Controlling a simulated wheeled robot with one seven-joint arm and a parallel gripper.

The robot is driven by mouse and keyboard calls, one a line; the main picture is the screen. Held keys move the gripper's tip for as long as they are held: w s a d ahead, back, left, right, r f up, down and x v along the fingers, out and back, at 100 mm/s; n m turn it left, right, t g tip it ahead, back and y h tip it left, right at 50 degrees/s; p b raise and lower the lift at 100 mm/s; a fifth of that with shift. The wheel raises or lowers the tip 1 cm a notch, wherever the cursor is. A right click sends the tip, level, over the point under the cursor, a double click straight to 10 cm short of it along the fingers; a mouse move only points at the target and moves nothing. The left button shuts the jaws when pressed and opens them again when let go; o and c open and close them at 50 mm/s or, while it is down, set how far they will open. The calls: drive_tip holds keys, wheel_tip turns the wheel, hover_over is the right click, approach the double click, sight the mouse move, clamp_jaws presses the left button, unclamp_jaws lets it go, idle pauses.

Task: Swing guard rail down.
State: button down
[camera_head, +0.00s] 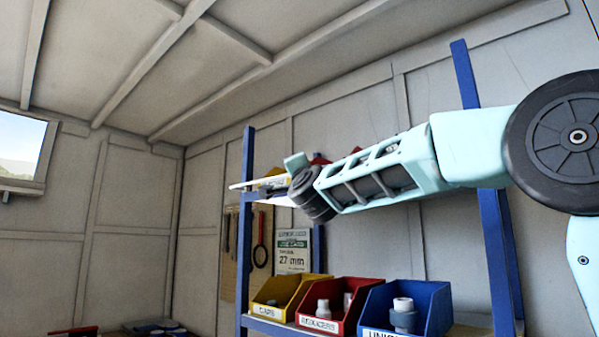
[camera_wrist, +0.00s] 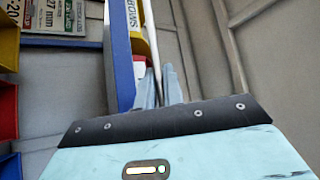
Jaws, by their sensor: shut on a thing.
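The guard rail (camera_head: 247,184) is a thin, pale bar near the top of the left blue rack post in the head view. In the wrist view, the guard rail (camera_wrist: 151,35) runs up and away from between my fingers. My gripper (camera_wrist: 159,88) is shut on it, with one grey-blue finger on each side. In the head view my arm reaches in from the right, and its dark wrist hides part of the rail and the exact grip.
The blue rack posts (camera_head: 247,220) stand at left and right (camera_head: 492,245). Below are yellow (camera_head: 283,291), red (camera_head: 331,293) and blue (camera_head: 432,300) bins with fittings. A yellow bin labelled ELBOWS (camera_wrist: 140,44) is close beside the rail. A pegboard with tools (camera_head: 240,250) hangs behind.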

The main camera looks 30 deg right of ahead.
wheel_tip(320, 180, up, 2)
drive_tip(key=m+g+p, duration=0.1)
drive_tip(key=m+p, duration=0.1)
drive_tip(key=p, duration=0.1)
drive_tip(key=shift+g+h, duration=0.3)
drive_tip(key=shift+g, duration=0.1)
drive_tip(key=shift+r+m+g+p, duration=0.1)
drive_tip(key=shift+m+g+p, duration=0.5)
drive_tip(key=shift+p, duration=0.4)
drive_tip(key=shift+d+m, duration=0.1)
drive_tip(key=shift+m, duration=0.2)
drive_tip(key=c, duration=1.5)
unclamp_jaws()
drive_tip(key=shift+w, duration=0.1)
drive_tip(key=shift+c, duration=0.2)
